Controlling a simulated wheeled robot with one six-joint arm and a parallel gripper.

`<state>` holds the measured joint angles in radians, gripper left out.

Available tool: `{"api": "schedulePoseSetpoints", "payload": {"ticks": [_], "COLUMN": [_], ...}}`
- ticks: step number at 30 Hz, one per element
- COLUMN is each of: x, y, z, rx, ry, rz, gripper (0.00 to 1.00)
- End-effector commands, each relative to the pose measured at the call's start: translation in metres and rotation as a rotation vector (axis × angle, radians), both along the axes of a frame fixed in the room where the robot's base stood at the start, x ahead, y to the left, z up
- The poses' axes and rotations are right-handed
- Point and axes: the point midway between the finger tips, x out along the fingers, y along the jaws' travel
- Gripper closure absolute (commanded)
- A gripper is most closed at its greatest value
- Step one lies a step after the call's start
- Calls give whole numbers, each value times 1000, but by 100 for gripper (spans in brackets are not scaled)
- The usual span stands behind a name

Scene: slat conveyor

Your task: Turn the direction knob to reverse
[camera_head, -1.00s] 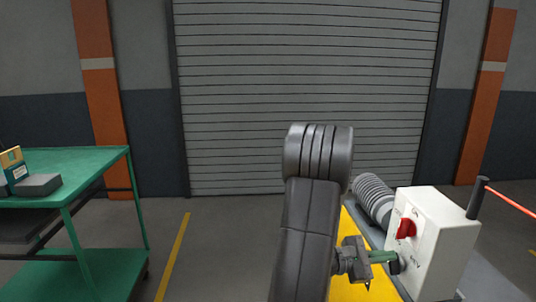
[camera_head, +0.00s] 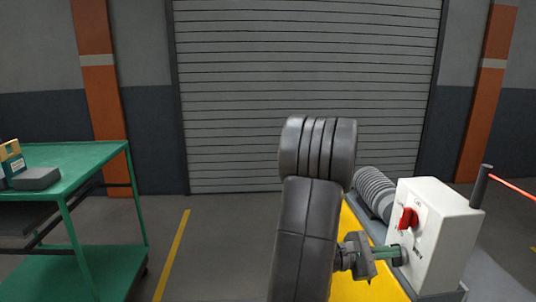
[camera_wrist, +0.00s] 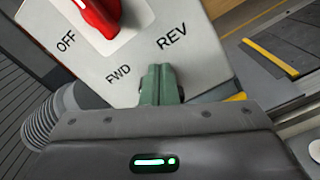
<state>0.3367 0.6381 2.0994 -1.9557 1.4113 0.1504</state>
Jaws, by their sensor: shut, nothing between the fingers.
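The white control box (camera_head: 440,230) stands at the right in the head view. Its red switch (camera_head: 408,219) sits on the face towards my arm; the switch also shows in the wrist view (camera_wrist: 97,14) beside the word OFF. Below it the face carries the labels FWD and REV. My gripper (camera_head: 398,254) is at the lower part of this face, its green fingers shut with nothing between them. In the wrist view my gripper's fingertips (camera_wrist: 160,72) lie between FWD and REV. The direction knob is not clearly visible; the fingers may hide it. I cannot tell its setting or whether the fingers touch it.
A ribbed grey cylinder (camera_head: 374,193) lies behind the box. A dark post (camera_head: 480,186) with a red bar stands at the right. A green cart (camera_head: 80,165) with small boxes is at the left. The floor between cart and arm is clear.

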Motion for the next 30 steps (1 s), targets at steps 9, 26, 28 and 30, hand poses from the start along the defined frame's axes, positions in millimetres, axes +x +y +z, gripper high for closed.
{"api": "schedulePoseSetpoints", "payload": {"ticks": [9,26,28,30], "x": [-4,-9,-9,-9], "y": [0,-1,-1,-1], "z": [-4,-9,-9,-9], "rx": [-1,-1,-1,-1], "ry": [-1,0,0,0], "rz": [-1,0,0,0], "gripper": [100,100,100,100]}}
